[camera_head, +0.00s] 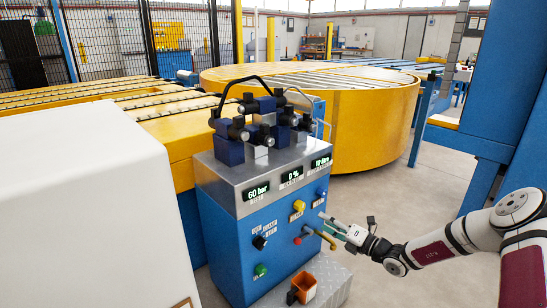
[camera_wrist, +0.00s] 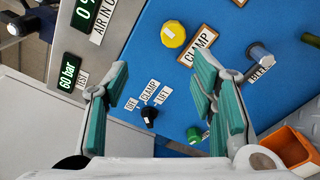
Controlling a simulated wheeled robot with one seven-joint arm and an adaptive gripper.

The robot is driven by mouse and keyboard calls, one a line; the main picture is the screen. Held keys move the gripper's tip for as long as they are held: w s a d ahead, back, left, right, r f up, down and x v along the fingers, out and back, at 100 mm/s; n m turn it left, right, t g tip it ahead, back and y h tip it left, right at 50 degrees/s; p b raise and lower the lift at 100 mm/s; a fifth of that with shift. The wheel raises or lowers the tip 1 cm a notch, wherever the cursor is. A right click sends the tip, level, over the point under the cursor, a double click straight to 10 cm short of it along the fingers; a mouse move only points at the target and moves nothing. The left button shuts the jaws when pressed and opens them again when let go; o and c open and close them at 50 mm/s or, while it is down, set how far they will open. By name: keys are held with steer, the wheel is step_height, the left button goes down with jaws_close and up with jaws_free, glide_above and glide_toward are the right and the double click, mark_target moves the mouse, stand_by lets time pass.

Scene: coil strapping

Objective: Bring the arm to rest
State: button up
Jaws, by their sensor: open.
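My arm (camera_head: 437,246) reaches in from the right in the head view. My gripper (camera_head: 333,228) is in front of the blue console (camera_head: 229,229), near its right side. In the wrist view my gripper (camera_wrist: 163,82) has its two green-padded fingers spread wide, with nothing between them. The black selector knob (camera_wrist: 149,116) shows between the fingers, on the panel beyond. The yellow clamp knob (camera_wrist: 173,34) is above it, and a green button (camera_wrist: 194,134) lies partly behind the right finger. Neither view shows the fingers clearly touching the console.
An orange bin (camera_head: 302,288) stands low before the console; it also shows in the wrist view (camera_wrist: 289,147). Valves (camera_head: 262,116) and hoses stand on the console. A white block (camera_head: 85,210) is at left, a yellow turntable (camera_head: 368,126) behind. Floor at right (camera_head: 395,200) is open.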

steer(key=s+a+r+n+g+y, duration=0.3)
steer(key=s+a+r+n+g, duration=0.55)
steer(key=a+r+n, duration=0.4)
steer(key=s+a+r+n+g+h, duration=0.2)
steer(key=s+r+n+g, duration=0.15)
steer(key=s+n, duration=0.3)
steer(key=s+a+r+n+g+h, duration=0.2)
steer(key=s+r+n, duration=0.25)
steer(key=s, duration=0.35)
steer(key=s+d+r+n+g+h, duration=0.1)
steer(key=s+r+n+h, duration=0.3)
steer(key=s, duration=0.5)
steer(key=s+d+r+n+g+h, duration=0.1)
steer(key=s+n+h, duration=0.1)
steer(key=s+n, duration=0.5)
steer(key=s+d+n+t+h, duration=0.1)
steer(key=s+d+n+h, duration=0.2)
steer(key=s, duration=0.5)
steer(key=s+d+n+t+h, duration=0.1)
steer(key=s+d+n, duration=0.1)
steer(key=s+d, duration=0.4)
step_height(320, 180, up, 32)
steer(key=s+t+p, duration=0.1)
steer(key=t+p, duration=0.3)
steer(key=p, duration=2.5)
steer(key=shift+s+p, duration=0.25)
steer(key=shift+p, duration=0.15)
steer(key=shift+a+n, duration=0.1)
steer(key=shift+n, duration=0.15)
